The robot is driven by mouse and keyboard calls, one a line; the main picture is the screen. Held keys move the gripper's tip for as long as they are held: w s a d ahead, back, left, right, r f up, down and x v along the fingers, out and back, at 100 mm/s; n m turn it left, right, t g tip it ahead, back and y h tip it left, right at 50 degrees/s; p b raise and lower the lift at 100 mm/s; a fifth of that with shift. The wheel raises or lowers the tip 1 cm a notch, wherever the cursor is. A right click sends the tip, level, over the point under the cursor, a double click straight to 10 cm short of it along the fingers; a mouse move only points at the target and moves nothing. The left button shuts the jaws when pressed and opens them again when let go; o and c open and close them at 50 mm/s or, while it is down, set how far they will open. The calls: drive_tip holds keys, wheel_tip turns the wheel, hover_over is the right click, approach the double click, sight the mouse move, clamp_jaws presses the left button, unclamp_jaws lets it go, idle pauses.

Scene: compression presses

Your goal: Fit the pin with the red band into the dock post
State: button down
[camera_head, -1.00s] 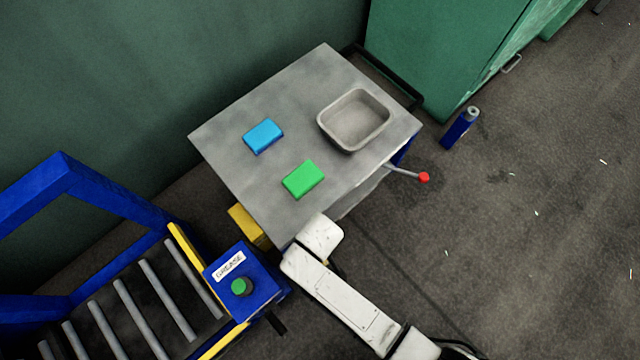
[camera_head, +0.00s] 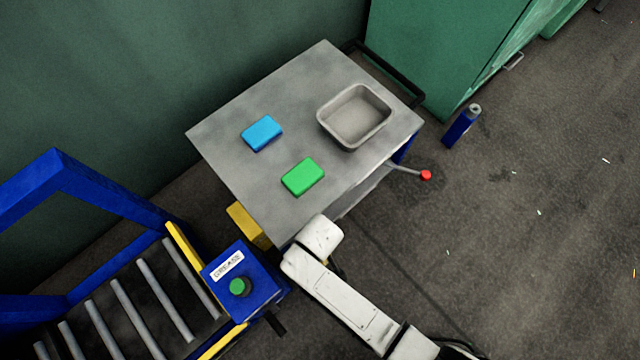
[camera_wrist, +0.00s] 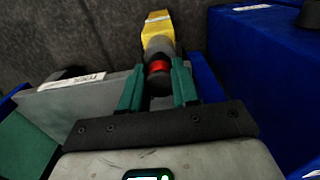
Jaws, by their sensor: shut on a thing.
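In the wrist view my gripper (camera_wrist: 157,88) has its two green fingers closed on the pin with the red band (camera_wrist: 158,67). The red band shows at the fingertips, with dark parts of the pin around it. A grey round section (camera_wrist: 160,46) lies straight beyond the band, in line with a yellow block (camera_wrist: 157,24), which looks like the dock post. I cannot tell whether the pin is inside the post or only in front of it. In the head view a yellow block (camera_head: 248,226) shows beside the table's near left corner; my gripper is hidden there.
A metal table (camera_head: 225,140) carries a blue block (camera_head: 262,133), a green block (camera_head: 303,177) and a grey tray (camera_head: 355,116). A blue box with a green button (camera_head: 240,280) stands by the roller conveyor (camera_head: 130,310). A red-knobbed lever (camera_head: 426,175) sticks out right.

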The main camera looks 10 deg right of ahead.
drive_tip(key=shift+f+b, duration=0.45)
drive_tip(key=shift+f, duration=0.35)
drive_tip(key=c, duration=0.8)
unclamp_jaws()
drive_tip(key=shift+o, duration=0.2)
drive_tip(key=shift+r, duration=0.1)
wheel_tip(320, 180, up, 11)
drive_tip(key=p, duration=0.5)
